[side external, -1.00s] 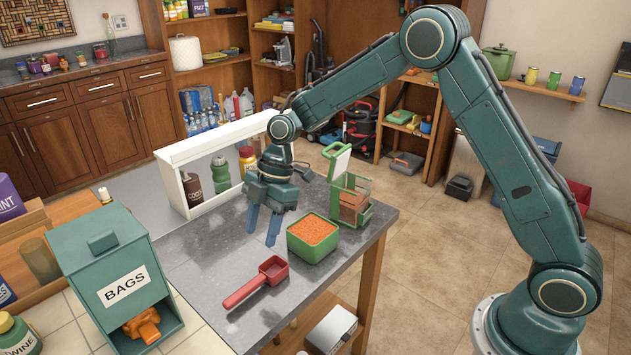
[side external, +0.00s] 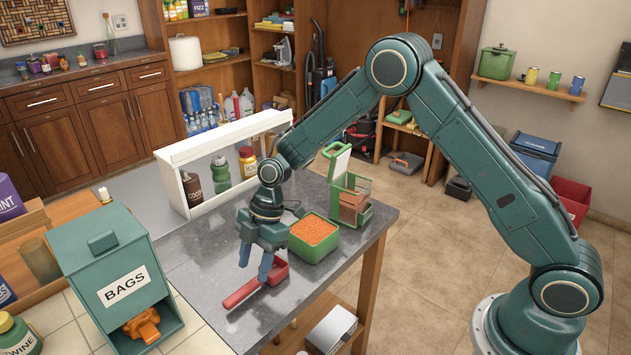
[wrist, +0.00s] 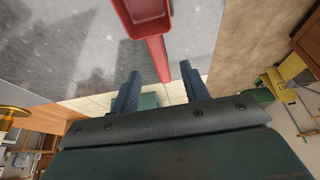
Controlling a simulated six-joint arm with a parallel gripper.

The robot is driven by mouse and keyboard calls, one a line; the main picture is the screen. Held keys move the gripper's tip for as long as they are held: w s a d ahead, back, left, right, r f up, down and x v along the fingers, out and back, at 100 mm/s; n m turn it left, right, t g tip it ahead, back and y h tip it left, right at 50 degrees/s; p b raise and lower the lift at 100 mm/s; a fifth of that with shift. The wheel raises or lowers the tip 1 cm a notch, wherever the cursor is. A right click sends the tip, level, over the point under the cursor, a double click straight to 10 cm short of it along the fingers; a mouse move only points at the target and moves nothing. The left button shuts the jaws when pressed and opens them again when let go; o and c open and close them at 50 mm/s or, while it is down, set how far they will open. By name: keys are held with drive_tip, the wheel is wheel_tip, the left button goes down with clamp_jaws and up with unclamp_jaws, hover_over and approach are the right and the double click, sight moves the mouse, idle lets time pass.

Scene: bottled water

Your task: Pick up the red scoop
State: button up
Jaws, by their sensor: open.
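The red scoop (side external: 240,294) lies on the grey tabletop, with its handle toward the front left and its cup at the back right. My gripper (side external: 255,263) is above the scoop, its fingers pointing down and apart, with nothing between them. It covers part of the scoop's handle and cup in the side view. In the wrist view, the scoop (wrist: 150,14) shows at the top, its handle running down toward the gap between my fingers (wrist: 162,90). I cannot tell the exact height of the fingertips over the handle.
A green container of orange grains (side external: 314,238) stands just right of my gripper. A clear green-framed bin (side external: 350,195) is behind it. A white shelf (side external: 180,180) with bottles stands at the back left. The BAGS dispenser (side external: 112,245) is at the left.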

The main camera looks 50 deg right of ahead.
sight(250, 285)
drive_tip(key=shift+x, duration=2.45)
clamp_jaws()
